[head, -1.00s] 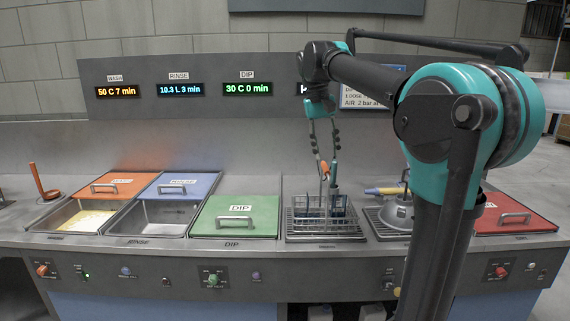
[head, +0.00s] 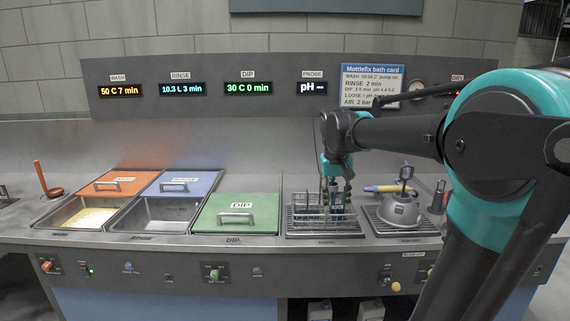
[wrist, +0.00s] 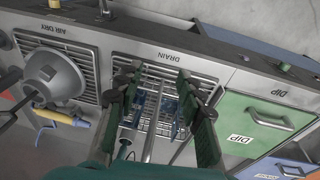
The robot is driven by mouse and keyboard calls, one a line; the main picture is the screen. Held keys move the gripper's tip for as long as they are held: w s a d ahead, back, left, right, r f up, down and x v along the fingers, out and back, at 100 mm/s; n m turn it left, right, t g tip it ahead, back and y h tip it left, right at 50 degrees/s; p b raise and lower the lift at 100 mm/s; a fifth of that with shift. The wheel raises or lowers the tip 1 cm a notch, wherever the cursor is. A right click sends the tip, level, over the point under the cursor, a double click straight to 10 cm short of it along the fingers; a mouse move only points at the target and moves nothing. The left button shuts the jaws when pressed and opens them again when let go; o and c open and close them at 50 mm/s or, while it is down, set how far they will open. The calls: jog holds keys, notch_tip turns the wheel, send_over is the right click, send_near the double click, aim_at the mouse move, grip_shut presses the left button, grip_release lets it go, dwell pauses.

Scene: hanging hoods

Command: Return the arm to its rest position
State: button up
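My gripper (head: 338,200) points down over the drain grid in the head view. In the wrist view its two dark fingers (wrist: 156,85) stand wide apart, with no object clearly held between them. A wire basket (head: 318,218) with blue pieces in it sits on the drain grid below; it also shows between the fingers in the wrist view (wrist: 160,105). Long pale bars run from the basket toward the camera there. The fingers partly hide the basket, and whether they touch it I cannot tell. My arm reaches in from the right, its teal elbow large at the right edge.
Left of the drain are the green DIP lid (head: 236,213), the open rinse basin (head: 160,215) and the open wash basin (head: 88,212). Right of it, a grey funnel-like hood (head: 400,210) stands on the air-dry grid, with a yellow-and-blue tool (head: 385,188) behind. My arm hides the far right.

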jog(key=s+d+f+t, duration=0.1)
jog(key=s+f, duration=0.7)
jog(key=f, duration=0.2)
jog(key=s+d+f+t+y, duration=0.1)
jog(key=s+d+f, duration=0.1)
jog(key=s+f, duration=0.6)
notch_tip(320, 180, down, 4)
jog(key=shift+s+d+r+t, duration=0.25)
jog(key=shift+s+t, duration=0.15)
